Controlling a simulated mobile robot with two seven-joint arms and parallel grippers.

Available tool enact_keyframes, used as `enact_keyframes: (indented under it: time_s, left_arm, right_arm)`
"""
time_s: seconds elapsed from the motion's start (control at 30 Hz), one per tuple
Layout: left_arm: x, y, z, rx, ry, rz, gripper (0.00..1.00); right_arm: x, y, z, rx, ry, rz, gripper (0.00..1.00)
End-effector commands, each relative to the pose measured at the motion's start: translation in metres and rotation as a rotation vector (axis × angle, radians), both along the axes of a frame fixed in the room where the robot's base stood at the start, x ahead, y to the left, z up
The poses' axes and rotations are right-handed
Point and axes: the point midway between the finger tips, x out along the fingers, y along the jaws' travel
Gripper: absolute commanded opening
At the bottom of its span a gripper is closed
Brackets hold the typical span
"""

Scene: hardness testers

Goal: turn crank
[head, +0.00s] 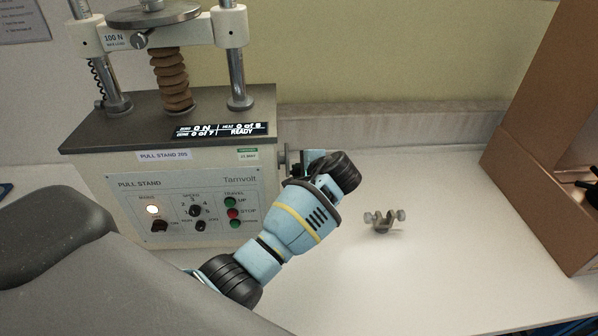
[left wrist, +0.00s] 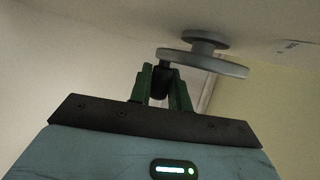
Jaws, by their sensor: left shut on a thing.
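The pull stand (head: 180,180) is a grey-white tester with a dark top, standing at the left in the head view. Its crank (head: 284,158) is on its right side, mostly hidden behind my left wrist. In the left wrist view the crank is a grey disc (left wrist: 203,61) with a dark handle knob (left wrist: 162,84) at its edge. My left gripper (left wrist: 165,82) has its two green fingers on either side of this knob, shut on it. In the head view my left gripper (head: 296,166) reaches the crank side, its fingertips largely hidden. My right gripper is not in view.
A small metal clamp (head: 383,221) with two knobs lies on the white bench (head: 440,260), right of my wrist. A brown box (head: 540,150) stands at the right edge. The bench between them is clear. The wall runs along the back.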

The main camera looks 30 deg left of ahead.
Motion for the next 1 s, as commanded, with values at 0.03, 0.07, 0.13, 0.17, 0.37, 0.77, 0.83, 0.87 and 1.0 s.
enact_keyframes:
  time_s: [0.03, 0.07, 0.13, 0.17, 0.37, 0.77, 0.83, 0.87, 1.0]
  left_arm:
    - [-0.0001, -0.0012, 0.0006, -0.011, 0.013, -0.001, 0.0]
    - [-0.0003, -0.0013, 0.0008, -0.015, 0.021, 0.0, 0.0]
    - [-0.0007, -0.0015, 0.0012, -0.022, 0.034, 0.001, 0.0]
    - [-0.0009, -0.0015, 0.0013, -0.025, 0.038, 0.001, 0.0]
    - [-0.0014, -0.0015, 0.0012, -0.033, 0.053, 0.0, 0.0]
    - [-0.0015, -0.0013, 0.0012, -0.032, 0.052, 0.001, 0.34]
    - [-0.0015, -0.0012, 0.0011, -0.031, 0.052, 0.001, 0.41]
    - [-0.0014, -0.0012, 0.0012, -0.031, 0.052, 0.001, 0.41]
    - [-0.0014, -0.001, 0.0012, -0.031, 0.052, 0.001, 0.41]
  right_arm:
    - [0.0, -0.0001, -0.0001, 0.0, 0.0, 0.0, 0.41]
    - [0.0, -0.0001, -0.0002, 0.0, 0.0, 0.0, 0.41]
    - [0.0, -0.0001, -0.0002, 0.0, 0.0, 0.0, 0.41]
    - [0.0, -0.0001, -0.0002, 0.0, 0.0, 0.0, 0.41]
    - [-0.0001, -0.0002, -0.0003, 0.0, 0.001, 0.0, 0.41]
    - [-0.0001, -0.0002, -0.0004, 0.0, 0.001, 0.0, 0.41]
    - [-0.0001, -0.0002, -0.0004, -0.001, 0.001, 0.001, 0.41]
    - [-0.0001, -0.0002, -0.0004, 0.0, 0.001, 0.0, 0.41]
    - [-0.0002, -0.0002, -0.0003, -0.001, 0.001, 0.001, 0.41]
